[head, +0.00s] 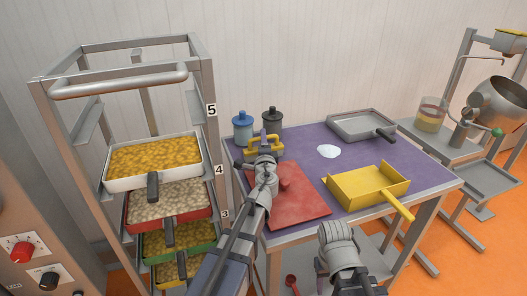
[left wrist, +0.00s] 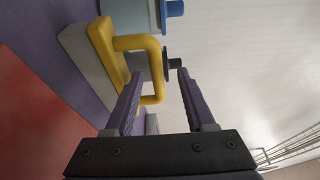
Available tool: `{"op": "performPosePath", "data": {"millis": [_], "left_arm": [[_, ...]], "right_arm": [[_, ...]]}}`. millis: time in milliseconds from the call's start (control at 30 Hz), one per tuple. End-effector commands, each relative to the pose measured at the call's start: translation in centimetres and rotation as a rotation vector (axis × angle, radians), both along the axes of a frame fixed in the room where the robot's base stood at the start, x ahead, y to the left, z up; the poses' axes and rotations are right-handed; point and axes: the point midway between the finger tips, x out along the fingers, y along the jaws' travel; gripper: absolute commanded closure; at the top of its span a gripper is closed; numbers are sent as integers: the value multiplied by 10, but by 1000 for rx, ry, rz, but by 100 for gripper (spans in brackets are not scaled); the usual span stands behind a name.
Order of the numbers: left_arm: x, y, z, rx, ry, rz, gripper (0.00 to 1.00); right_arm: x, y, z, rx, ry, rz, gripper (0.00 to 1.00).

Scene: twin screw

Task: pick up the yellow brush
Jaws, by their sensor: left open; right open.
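The yellow brush (head: 277,147) stands on the purple table top (head: 305,165) near its back left, in front of two jars. In the left wrist view, its yellow loop handle (left wrist: 152,45) rises from a grey base (left wrist: 82,50). My left gripper (head: 264,142) is at the brush, its purple fingers open. In the left wrist view, part of the handle shows between the fingers (left wrist: 158,74); contact cannot be told. My right gripper (head: 340,245) is low at the table's front edge, away from the brush, and its fingertips are hidden.
A blue jar (head: 242,127) and dark jar (head: 272,119) stand behind the brush. A red board (head: 300,205), yellow pan (head: 365,190), white powder patch (head: 328,151) and grey tray (head: 350,125) share the table. A rack (head: 205,110) with filled trays stands left.

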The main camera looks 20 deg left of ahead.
Motion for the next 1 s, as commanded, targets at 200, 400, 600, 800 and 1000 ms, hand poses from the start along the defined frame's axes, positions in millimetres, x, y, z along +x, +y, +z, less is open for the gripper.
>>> {"op": "performPosePath", "data": {"millis": [200,400,600,800,1000], "left_arm": [[6,2,0,0,0,0,45],[26,7,-4,0,0,0,45],[53,14,-5,0,0,1,45],[55,16,-5,0,0,0,45],[54,15,-5,0,0,0,61]], "right_arm": [[0,0,0,0,0,0,50],[0,0,-4,0,0,0,50],[0,0,-5,0,0,0,50],[0,0,-5,0,0,0,50],[0,0,-5,0,0,0,50]]}}
